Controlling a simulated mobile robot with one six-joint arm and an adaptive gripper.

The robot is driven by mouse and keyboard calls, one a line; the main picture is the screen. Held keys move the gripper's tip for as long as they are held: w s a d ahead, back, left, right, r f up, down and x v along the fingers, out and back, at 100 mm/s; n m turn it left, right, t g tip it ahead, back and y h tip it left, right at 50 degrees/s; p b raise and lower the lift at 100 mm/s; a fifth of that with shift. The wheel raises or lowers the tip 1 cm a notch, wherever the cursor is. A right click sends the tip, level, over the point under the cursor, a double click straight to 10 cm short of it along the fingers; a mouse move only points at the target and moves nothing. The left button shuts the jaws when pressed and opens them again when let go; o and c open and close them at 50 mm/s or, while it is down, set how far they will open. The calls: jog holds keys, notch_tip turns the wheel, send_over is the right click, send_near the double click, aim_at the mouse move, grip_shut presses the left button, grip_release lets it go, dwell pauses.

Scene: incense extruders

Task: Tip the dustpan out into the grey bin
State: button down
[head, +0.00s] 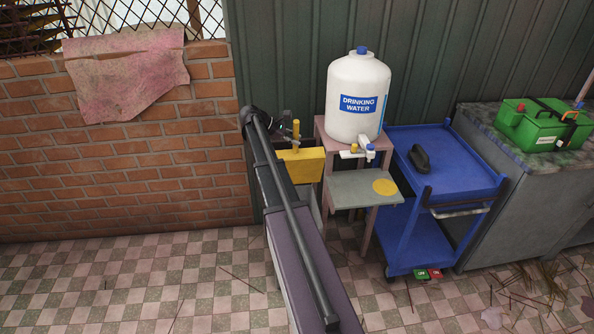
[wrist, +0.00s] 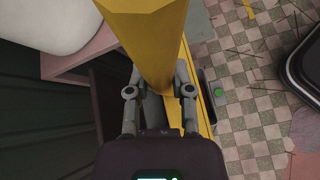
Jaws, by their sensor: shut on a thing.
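The yellow dustpan (head: 302,165) is held up in the air, left of the water stand, with its handle (head: 296,138) upright. My gripper (head: 289,132) is shut on the handle. In the wrist view the yellow handle (wrist: 147,45) rises between the two fingers of my gripper (wrist: 160,92), and a strip of the pan shows beyond. A pale grey thing, probably the grey bin (head: 309,202), shows just below the dustpan, mostly hidden by it and by my arm. I cannot see inside the pan or the bin.
A pinkish stand (head: 322,130) with a white water jug (head: 357,98) is close on the right, with a low grey step (head: 350,191) before it. A blue cart (head: 445,165) stands further right. Tiled floor (head: 130,280) at left is mostly clear, with thin sticks scattered.

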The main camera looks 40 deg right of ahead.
notch_tip(320, 180, up, 19)
jog(key=p, duration=1.8)
jog(key=shift+s, duration=0.15)
